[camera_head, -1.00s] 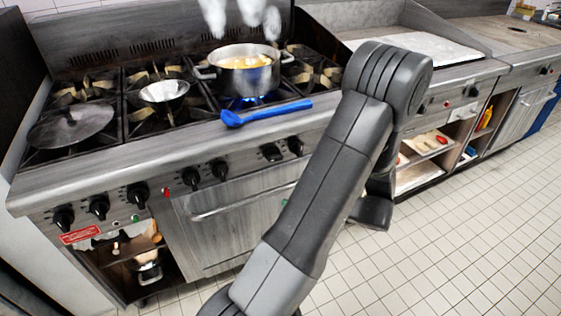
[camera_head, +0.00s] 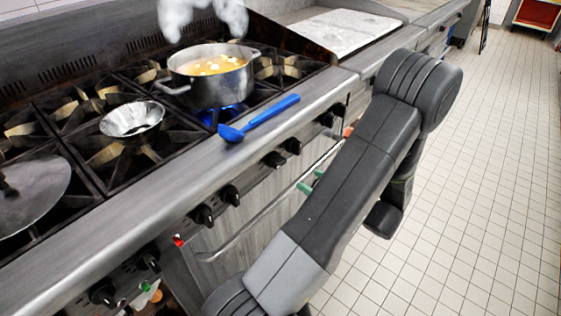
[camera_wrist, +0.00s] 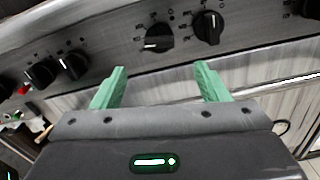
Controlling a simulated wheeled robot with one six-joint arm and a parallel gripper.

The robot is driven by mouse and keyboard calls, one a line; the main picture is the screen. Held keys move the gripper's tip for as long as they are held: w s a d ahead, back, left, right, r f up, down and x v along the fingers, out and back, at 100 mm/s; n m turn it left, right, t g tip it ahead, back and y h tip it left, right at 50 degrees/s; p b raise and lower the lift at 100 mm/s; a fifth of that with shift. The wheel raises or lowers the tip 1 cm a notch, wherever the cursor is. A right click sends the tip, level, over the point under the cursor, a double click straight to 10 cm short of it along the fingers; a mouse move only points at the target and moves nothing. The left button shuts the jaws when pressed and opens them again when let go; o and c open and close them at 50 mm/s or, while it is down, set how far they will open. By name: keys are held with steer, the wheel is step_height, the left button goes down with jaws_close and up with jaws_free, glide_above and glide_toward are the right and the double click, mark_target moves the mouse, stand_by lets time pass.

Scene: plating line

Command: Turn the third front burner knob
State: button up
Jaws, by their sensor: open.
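Black burner knobs stand in pairs along the stove's front panel. The pair right of centre has a left knob (camera_head: 275,159) and a right knob (camera_head: 292,146); no label tells which is the third front burner's. In the wrist view this left knob (camera_wrist: 158,36) lies just beyond the fingertips, its white mark near horizontal. The right knob (camera_wrist: 208,26) has its mark nearly upright. My gripper (camera_head: 311,181) has green fingers, partly hidden behind my arm. In the wrist view my gripper (camera_wrist: 162,70) is open and empty, its fingers apart below the left knob, touching nothing visible.
A steaming pot (camera_head: 210,85) stands over a lit blue flame. A blue ladle (camera_head: 260,117) lies on the stove's front ledge. A small metal bowl (camera_head: 132,120) and a lid (camera_head: 35,195) rest on burners. The oven handle (camera_head: 240,235) juts out below the knobs. Tiled floor lies clear right.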

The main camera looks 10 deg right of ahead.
mark_target(282, 164)
steer(key=x, duration=1.2)
steer(key=shift+w+a, duration=0.15)
steer(key=shift+a, duration=0.1)
steer(key=c, duration=0.9)
